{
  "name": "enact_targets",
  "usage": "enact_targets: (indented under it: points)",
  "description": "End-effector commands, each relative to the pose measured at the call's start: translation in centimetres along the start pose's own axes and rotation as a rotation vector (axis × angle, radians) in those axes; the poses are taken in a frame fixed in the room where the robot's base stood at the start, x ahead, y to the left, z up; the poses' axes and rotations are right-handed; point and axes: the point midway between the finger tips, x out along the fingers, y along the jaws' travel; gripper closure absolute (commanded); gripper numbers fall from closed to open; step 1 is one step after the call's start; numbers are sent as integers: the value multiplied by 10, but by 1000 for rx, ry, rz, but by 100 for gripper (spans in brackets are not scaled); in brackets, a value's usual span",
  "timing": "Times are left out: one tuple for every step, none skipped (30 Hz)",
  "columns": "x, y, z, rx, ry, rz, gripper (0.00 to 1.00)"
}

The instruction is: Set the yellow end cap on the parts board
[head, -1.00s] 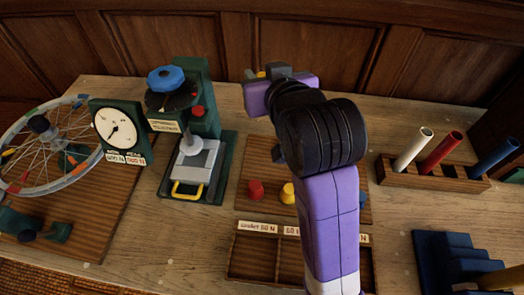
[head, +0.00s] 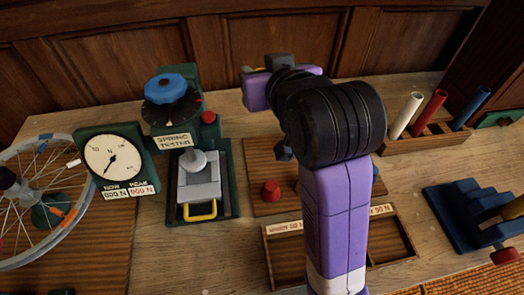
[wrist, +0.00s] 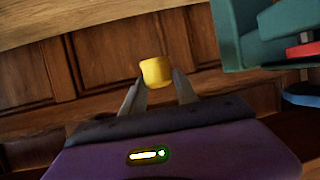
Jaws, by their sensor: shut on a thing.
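The yellow end cap (wrist: 156,71) is a small rounded piece between the two grey fingers of my gripper (wrist: 158,84) in the wrist view. The fingers are shut on it and it is held up in the air. In the head view my gripper (head: 249,71) is at the far side of the table, high beyond the wooden board, and the cap cannot be made out there. The wooden board (head: 256,153), seemingly the parts board, lies flat with a red cap (head: 271,190) on it. My arm covers much of its right part.
A green spring tester (head: 205,155) with a blue knob stands left of the board, beside a dial gauge (head: 113,157) and a spoked wheel (head: 40,195). A compartment tray (head: 267,255) lies in front. A tube rack (head: 425,140) and blue steps (head: 460,205) are at right.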

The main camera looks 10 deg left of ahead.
Motion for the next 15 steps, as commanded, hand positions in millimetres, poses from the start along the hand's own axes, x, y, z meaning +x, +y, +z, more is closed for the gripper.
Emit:
enact_targets:
  points:
    - [2, 0, 7, 0, -8, -1, 100]
    - [4, 0, 12, -1, -12, -1, 100]
    - [7, 0, 20, -1, -15, -2, 100]
    - [9, 0, 26, -1, -16, -2, 100]
    - [12, 0, 33, -1, -17, -2, 100]
    - [15, 0, 42, -1, -18, -2, 100]
    - [18, 0, 49, -1, -16, -2, 100]
    - [21, 0, 56, -1, -17, -2, 100]
    - [24, 0, 65, -1, -17, -2, 100]
    - [27, 0, 72, -1, -17, -2, 100]
    - [30, 0, 78, -1, -16, -2, 100]
    - [33, 0, 88, -1, -16, -2, 100]
    - [36, 0, 94, -1, -16, -2, 100]
    - [39, 0, 101, -1, -16, -2, 100]
    - [42, 1, 109, -1, -15, -2, 100]
